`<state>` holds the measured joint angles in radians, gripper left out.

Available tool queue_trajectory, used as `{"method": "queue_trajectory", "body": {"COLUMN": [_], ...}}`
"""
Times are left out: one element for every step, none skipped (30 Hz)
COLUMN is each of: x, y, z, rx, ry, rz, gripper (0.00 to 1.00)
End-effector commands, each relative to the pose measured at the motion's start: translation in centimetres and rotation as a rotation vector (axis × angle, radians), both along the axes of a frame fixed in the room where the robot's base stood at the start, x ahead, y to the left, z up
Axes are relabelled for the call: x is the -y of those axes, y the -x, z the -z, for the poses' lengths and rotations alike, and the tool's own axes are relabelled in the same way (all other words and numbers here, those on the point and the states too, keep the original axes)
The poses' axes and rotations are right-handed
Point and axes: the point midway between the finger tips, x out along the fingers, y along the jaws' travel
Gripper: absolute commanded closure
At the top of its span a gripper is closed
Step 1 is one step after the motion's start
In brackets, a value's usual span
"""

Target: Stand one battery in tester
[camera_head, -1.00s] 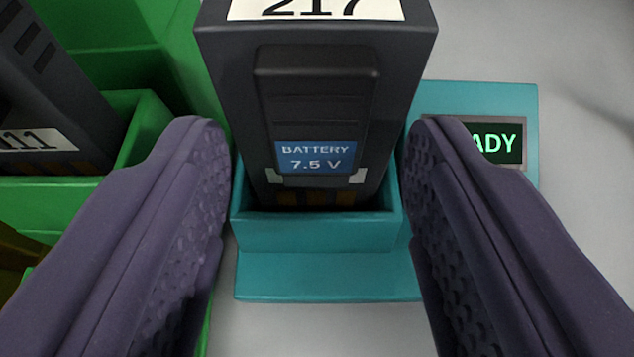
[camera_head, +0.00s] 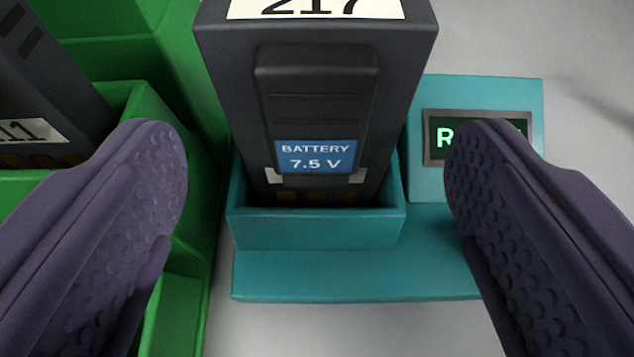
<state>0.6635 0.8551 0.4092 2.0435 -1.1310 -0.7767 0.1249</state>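A dark grey battery (camera_head: 318,110) with a blue "BATTERY 7.5 V" label and a white "217" sticker stands upright in the socket of the teal tester (camera_head: 315,232). Its lower end with the gold contacts is inside the socket; its top is cut off by the frame. The tester's display (camera_head: 470,137) shows green letters on black, partly hidden by my right finger. My gripper (camera_head: 316,185) is open, with one purple finger on each side of the battery and a clear gap to both sides.
A green holder (camera_head: 150,110) stands close on the left. Another dark battery (camera_head: 45,80) with a white sticker ending in "11" leans in it. Bare grey surface (camera_head: 590,60) lies to the right and in front of the tester.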

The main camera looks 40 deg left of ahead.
Motion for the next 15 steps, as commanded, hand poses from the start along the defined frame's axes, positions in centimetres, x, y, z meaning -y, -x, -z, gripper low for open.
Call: {"method": "queue_trajectory", "body": {"x": [0.0,0.0,0.0,0.0,0.0,0.0,0.0,0.1,0.2,0.3,0.5,0.8,1.2,1.5,1.9], "y": [0.0,0.0,0.0,0.0,0.0,0.0,0.0,0.1,0.2,0.4,0.7,1.1,1.5,1.9,2.5], "z": [0.0,0.0,0.0,0.0,0.0,0.0,0.0,0.0,-0.1,-0.3,-0.5,-0.8,-1.0,-1.3,-1.6], "rx": [0.000,0.000,0.000,0.000,0.000,-0.001,-0.001,-0.001,-0.001,-0.001,-0.001,-0.002,-0.002,-0.001,-0.001], "ry": [0.000,0.000,0.000,0.000,0.000,0.000,0.000,0.000,0.000,0.000,0.000,-0.001,0.000,0.001,0.001], "rz": [0.000,0.000,0.000,0.000,0.000,0.000,0.000,0.000,0.001,0.001,0.001,0.002,0.003,0.003,0.003], "gripper": [0.17,0.17,0.17,0.17,0.17,0.17,0.17,0.17,0.17,0.17,0.17,0.17,0.17,0.17,0.17]}}
